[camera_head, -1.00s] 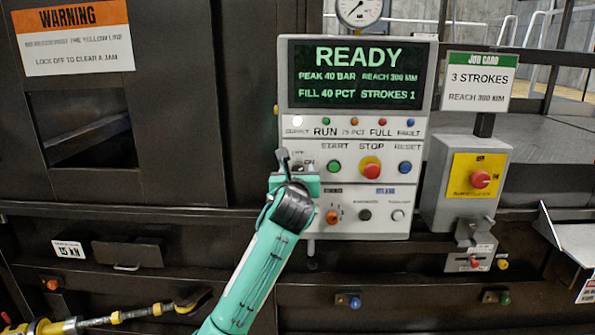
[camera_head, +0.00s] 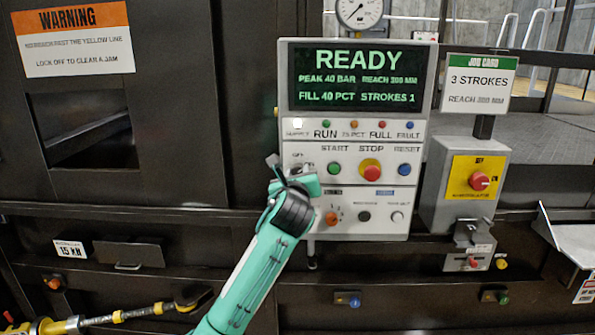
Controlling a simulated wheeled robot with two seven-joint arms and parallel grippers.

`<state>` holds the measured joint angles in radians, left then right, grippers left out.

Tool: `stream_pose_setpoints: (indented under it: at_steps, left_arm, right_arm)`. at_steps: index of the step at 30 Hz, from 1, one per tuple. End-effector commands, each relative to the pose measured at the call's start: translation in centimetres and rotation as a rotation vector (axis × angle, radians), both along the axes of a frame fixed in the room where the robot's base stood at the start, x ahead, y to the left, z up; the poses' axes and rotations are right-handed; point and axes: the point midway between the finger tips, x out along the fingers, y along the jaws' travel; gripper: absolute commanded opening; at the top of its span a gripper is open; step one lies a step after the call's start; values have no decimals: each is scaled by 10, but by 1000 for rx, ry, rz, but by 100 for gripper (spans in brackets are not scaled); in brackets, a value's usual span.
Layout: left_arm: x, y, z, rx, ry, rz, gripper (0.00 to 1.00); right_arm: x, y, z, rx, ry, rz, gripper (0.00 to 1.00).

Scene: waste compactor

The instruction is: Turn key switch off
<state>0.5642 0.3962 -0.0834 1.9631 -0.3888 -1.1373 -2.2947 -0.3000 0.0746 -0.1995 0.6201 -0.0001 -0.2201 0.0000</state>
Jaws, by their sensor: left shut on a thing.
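The control panel (camera_head: 420,150) stands upright in the middle, with a lit screen (camera_head: 356,75) reading READY and STROKES 1. My left gripper (camera_head: 286,172) is at the panel's left edge, left of the green start button (camera_head: 334,168). The key switch is hidden behind my left gripper; part of its label shows just above the gripper. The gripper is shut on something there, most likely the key. My right gripper is not in view.
The red stop button (camera_head: 371,169) and blue reset button (camera_head: 405,169) are to the right. An orange selector (camera_head: 332,217) sits below the gripper. A grey box with a red knob (camera_head: 479,181) stands at the right, under a job card (camera_head: 479,82).

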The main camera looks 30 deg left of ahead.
Motion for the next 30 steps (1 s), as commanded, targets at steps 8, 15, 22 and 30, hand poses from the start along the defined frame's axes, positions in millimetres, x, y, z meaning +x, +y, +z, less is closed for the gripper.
stream_pose_setpoints:
  at_steps: [8,15,22,30]
  left_arm:
    - [0,0,1,-218,-132,1,8]
    - [0,0,0,-409,-249,1,8]
    - [0,0,0,-561,-342,1,8]
    - [0,0,-1,-674,-411,2,8]
  right_arm:
    - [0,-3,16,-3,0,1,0]
    - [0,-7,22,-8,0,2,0]
    - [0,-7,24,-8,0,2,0]
    - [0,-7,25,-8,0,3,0]
